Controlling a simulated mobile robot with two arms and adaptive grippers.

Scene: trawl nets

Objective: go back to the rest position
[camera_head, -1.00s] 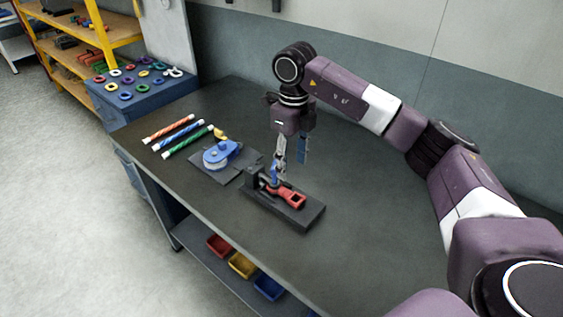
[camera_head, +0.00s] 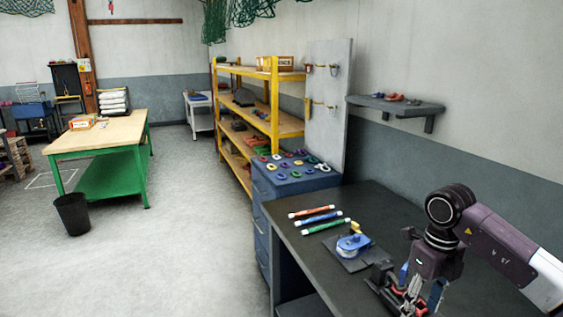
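My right gripper (camera_head: 424,291) is over the dark workbench (camera_head: 350,203) at the lower right in the head view. Its fingers point down and stand apart, with no thing seen held between them. A black fixture (camera_head: 379,273) with a red tool (camera_head: 396,297) lies below and behind the fingers, partly hidden by them. I cannot tell whether the fingers touch it. My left gripper is not in view.
A blue reel (camera_head: 353,245) and several coloured rods (camera_head: 316,219) lie left of the gripper. A blue cabinet (camera_head: 262,213) with coloured rings adjoins the bench. A wall shelf (camera_head: 395,105) is above. Yellow shelving (camera_head: 272,110), a green table (camera_head: 110,175) and a bin (camera_head: 72,214) stand farther off; floor between is clear.

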